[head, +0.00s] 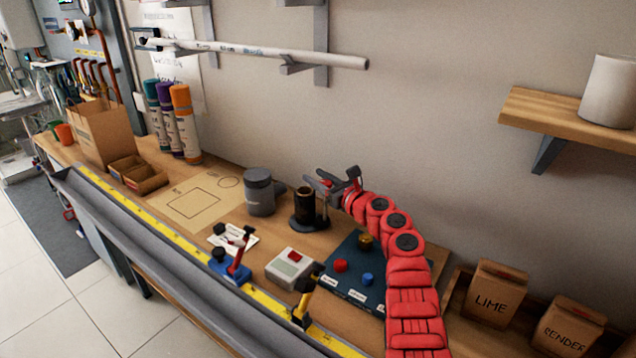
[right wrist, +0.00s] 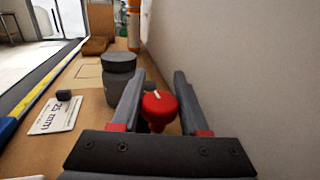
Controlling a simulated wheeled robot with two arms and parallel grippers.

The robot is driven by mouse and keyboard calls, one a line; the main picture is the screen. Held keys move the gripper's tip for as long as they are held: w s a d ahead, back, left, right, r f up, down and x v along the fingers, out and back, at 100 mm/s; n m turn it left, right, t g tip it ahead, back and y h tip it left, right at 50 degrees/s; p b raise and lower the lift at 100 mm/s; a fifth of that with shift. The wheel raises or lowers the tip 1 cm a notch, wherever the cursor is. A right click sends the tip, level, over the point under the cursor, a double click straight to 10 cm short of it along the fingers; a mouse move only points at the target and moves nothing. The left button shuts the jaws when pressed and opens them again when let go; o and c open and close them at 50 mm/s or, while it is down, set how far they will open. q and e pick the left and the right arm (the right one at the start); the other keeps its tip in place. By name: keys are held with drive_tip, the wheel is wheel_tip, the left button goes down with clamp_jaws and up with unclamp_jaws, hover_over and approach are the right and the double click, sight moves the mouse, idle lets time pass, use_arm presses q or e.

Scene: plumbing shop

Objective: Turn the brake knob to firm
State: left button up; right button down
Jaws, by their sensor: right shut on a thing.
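The red knob (right wrist: 158,110) with a white pointer line shows in the right wrist view, between the two fingers of my right gripper (right wrist: 158,98). The gripper is shut on it. The pointer line slants slightly to the upper left. No firm mark can be read. In the head view my right gripper (head: 332,182) is at the upper right of a black cylinder (head: 305,207) on a dark round base. The knob cannot be made out clearly there. My left gripper is not in view.
A grey lidded jar (head: 259,191) stands just left of the cylinder. A dark blue panel (head: 343,281) with small coloured knobs lies in front of my right arm. The wall is close behind.

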drive_tip(key=shift+c, duration=2.1)
unclamp_jaws()
drive_tip(key=v, duration=1.7)
drive_tip(key=shift+s+b, duration=0.15)
drive_tip(key=shift+b, duration=0.15)
drive_tip(key=shift+d, duration=0.1)
